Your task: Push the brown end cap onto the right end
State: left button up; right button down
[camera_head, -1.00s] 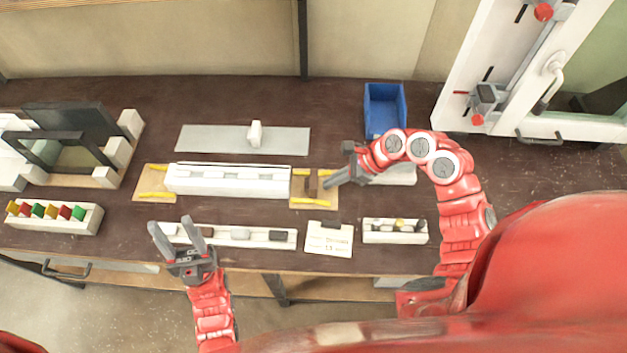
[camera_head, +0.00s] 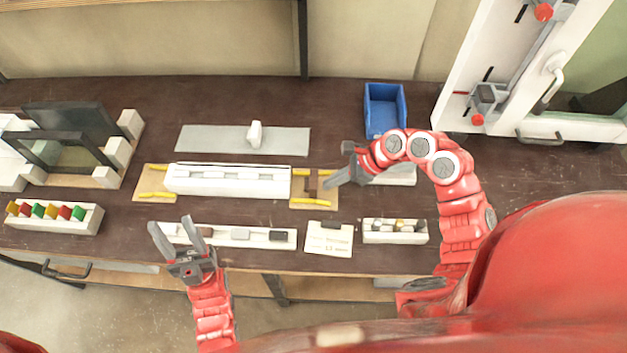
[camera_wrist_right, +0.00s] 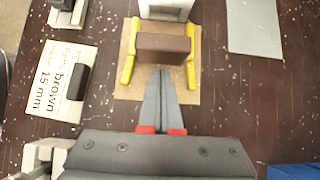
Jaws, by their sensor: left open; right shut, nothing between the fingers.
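The brown end cap (camera_wrist_right: 163,55) stands on the right tan board between two yellow rails. In the head view the cap (camera_head: 311,184) sits just right of the long white profile (camera_head: 228,187). The profile's end (camera_wrist_right: 165,10) shows at the top of the right wrist view, with a narrow gap before the cap. My right gripper (camera_wrist_right: 164,73) is shut and empty, its fingertips at the cap's outer face; whether they touch is hard to tell. My left gripper (camera_head: 170,224) is open and empty, over the front part rack.
A card (camera_wrist_right: 62,78) reading "brown 15 mm" has a dark block on it. A white rack (camera_head: 395,237) stands right of it. Behind are a grey plate (camera_head: 215,140) with a white block and a blue bin (camera_head: 385,110). Dark bench top is bare around the bin.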

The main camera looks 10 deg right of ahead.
aim_at(316, 181)
jog(key=shift+a, duration=0.1)
dwell(0.3)
jog(key=shift+w+a+f+b, duration=0.1)
jog(key=shift+w+a+b, duration=0.1)
jog(key=shift+a+b, duration=0.4)
jog(key=shift+w+a+b, duration=0.25)
jog(key=shift+a+b, duration=0.25)
jog(key=shift+a, duration=0.35)
jog(key=shift+w+a+b, duration=0.25)
jog(key=shift+a+b, duration=0.25)
jog(key=shift+a, duration=0.35)
jog(key=shift+w+a+b, duration=0.15)
jog(key=shift+a+b, duration=0.35)
jog(key=shift+b, duration=0.05)
jog(key=shift+d, duration=0.1)
jog(key=shift+d+b, duration=0.3)
jog(key=shift+s+d, duration=0.25)
jog(key=shift+d, duration=0.3)
jog(key=shift+r+p, duration=0.65)
jog(key=shift+r, duration=3.45)
